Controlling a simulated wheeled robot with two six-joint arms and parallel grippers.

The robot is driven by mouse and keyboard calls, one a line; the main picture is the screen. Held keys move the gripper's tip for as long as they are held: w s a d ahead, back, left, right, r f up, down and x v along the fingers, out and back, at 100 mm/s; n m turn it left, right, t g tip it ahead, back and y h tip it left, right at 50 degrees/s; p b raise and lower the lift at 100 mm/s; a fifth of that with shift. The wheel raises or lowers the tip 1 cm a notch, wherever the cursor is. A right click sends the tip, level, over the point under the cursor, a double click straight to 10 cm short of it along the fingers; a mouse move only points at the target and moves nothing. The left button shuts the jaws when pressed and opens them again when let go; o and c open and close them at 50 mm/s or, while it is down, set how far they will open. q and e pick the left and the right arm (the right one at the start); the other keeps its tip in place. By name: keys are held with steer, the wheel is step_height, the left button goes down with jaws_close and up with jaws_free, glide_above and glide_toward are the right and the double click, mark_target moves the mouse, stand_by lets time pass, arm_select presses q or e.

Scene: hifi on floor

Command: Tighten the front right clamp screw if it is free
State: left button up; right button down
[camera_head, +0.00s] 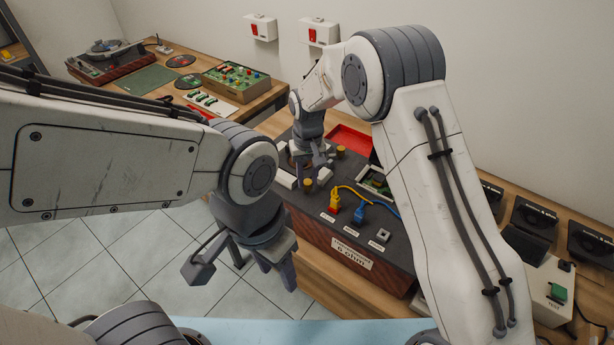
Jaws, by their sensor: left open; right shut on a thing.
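A dark-topped unit with a wood-look front (345,250) stands on the bench. Brass-coloured clamp screws stand on its far left part, one at the back (340,152) and one nearer me (308,185), beside pale blocks (285,178). My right gripper (317,167) points down among them. It is shut on what seems to be a clamp screw, mostly hidden by its fingers; I cannot tell which screw it is. My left gripper (240,270) is open and empty, in front of the unit's left side, above the tiled floor.
Yellow and blue plugs (335,201) with cables and a socket (381,236) sit on the unit's top. A red tray (350,140) lies behind. Black devices and a pale box (540,285) stand right. A turntable (105,55) and a button box (237,80) are on the back bench.

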mark_target(308, 181)
steer(key=m, duration=0.6)
steer(key=shift+w+r, duration=0.1)
steer(key=shift+w, duration=0.05)
stand_by(0.4)
steer(key=c, duration=0.7)
jaws_free()
steer(key=shift+o, duration=0.5)
step_height(308, 181, up, 10)
steer(key=b, duration=0.1)
steer(key=shift+r, duration=0.2)
